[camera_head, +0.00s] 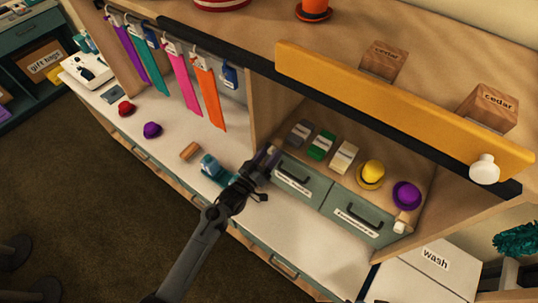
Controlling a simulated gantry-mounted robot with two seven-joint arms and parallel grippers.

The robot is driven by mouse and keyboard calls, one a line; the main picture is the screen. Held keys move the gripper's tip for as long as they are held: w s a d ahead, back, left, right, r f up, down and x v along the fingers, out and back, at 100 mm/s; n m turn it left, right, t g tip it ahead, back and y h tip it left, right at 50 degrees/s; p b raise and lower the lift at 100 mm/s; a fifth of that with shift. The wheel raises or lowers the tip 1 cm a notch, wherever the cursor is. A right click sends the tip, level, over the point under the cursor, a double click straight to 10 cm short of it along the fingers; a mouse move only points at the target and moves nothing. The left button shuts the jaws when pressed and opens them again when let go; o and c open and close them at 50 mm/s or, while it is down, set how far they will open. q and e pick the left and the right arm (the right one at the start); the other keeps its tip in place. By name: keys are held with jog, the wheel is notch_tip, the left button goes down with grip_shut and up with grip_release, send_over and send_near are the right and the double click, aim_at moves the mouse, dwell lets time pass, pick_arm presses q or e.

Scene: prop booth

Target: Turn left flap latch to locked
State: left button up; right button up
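A long yellow board (400,106), which looks like the flap, is along the upper front of the open compartment. A white round knob (485,169) is on its right end. No latch shows clearly at the board's left end, and I cannot read any locked mark. My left gripper (268,157) is in front of the compartment's lower left corner, by the upright wooden divider (273,112) and below the board. Its fingertips are small and dark, and I cannot tell whether they are apart. My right gripper is not in view.
Green drawers (299,181) with dark handles sit below the compartment. Yellow (371,174) and purple (407,194) hats stand inside. Coloured ribbons (208,97) hang at left. A teal object (211,166) is on the white counter (305,245) beside my arm. Cedar blocks (384,60) stand behind the board.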

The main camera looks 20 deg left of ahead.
pick_arm(q)
jog(key=b+v, duration=0.1)
jog(key=v, duration=1)
jog(key=shift+b, duration=0.4)
